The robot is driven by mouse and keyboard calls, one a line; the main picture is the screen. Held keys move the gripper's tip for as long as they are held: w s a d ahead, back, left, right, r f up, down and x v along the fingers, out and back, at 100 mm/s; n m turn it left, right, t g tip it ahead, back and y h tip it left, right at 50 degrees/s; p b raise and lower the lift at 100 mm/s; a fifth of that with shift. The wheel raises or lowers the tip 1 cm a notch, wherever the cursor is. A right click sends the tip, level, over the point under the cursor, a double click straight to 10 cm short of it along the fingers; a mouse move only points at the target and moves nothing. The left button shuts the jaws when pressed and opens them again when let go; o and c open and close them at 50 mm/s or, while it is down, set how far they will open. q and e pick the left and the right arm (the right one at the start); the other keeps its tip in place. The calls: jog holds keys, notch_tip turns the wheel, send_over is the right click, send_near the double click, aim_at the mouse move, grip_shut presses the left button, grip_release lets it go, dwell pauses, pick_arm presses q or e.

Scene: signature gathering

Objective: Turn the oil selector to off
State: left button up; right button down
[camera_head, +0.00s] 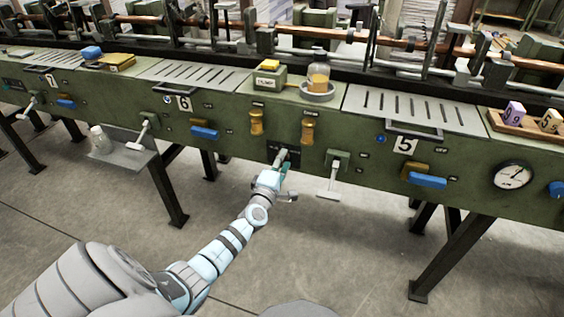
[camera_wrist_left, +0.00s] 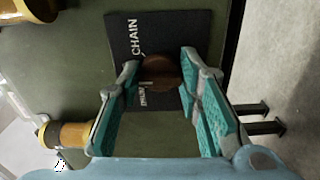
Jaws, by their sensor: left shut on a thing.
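The oil selector is a round brown knob (camera_wrist_left: 160,72) on a black plate (camera_wrist_left: 125,30) in the left wrist view. The plate reads CHAIN; a second, smaller label is partly covered and hard to read. My left gripper (camera_wrist_left: 161,80) has its teal-padded fingers on either side of the knob, shut on it. In the head view the black plate (camera_head: 292,154) sits low on the green machine front, and my left gripper (camera_head: 281,163) reaches up to it, hiding the knob. The direction of the selector's pointer is not clear. My right gripper is not in view.
Two brass-coloured fittings (camera_head: 307,131) are above the plate. A grey lever (camera_head: 333,178) hangs to its right, and blue handles (camera_head: 427,181) stick out farther along. A small shelf with a white bottle (camera_head: 100,140) is at left. The floor below is open between the machine legs.

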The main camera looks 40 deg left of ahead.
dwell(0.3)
pick_arm(q)
jog(key=o, duration=1.1)
jog(key=shift+o, duration=0.2)
jog(key=v, duration=1.2)
